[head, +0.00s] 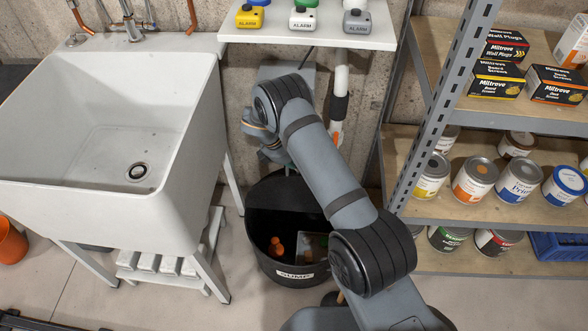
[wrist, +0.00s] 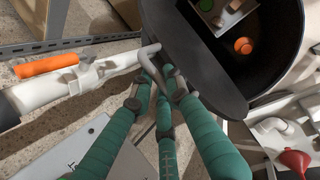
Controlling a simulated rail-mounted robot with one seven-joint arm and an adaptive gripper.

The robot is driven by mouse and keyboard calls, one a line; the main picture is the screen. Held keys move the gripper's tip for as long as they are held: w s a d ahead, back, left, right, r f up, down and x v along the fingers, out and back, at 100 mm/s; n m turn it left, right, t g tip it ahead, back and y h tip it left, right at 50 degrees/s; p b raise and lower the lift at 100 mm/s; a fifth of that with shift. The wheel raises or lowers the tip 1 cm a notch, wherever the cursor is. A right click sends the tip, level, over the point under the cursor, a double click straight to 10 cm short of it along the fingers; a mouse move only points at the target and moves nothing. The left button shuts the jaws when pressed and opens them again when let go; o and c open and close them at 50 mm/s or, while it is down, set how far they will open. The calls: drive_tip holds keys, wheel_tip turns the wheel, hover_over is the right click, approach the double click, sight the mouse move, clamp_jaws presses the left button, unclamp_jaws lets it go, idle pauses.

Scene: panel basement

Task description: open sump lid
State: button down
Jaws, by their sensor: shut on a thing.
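The round black sump (head: 262,258) stands on the floor with a white SUMP label on its front. My gripper (wrist: 160,76), with green fingers and grey tips, is shut on that handle. In the head view my arm hides most of the lid and the grip.
A white sink (head: 190,150) stands at left, close to the sump. A metal shelf with paint cans (head: 475,180) stands at right. A white pipe with an orange band (head: 336,130) runs down behind. A white shelf (head: 310,37) with alarm boxes hangs above. A red funnel (wrist: 294,160) shows below right.

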drive_tip(key=c, duration=1.7)
unclamp_jaws()
drive_tip(key=v, duration=1.2)
drive_tip(key=shift+f, duration=0.15)
drive_tip(key=x, duration=1.2)
drive_tip(key=shift+s+a, duration=0.1)
drive_tip(key=shift+s, duration=0.05)
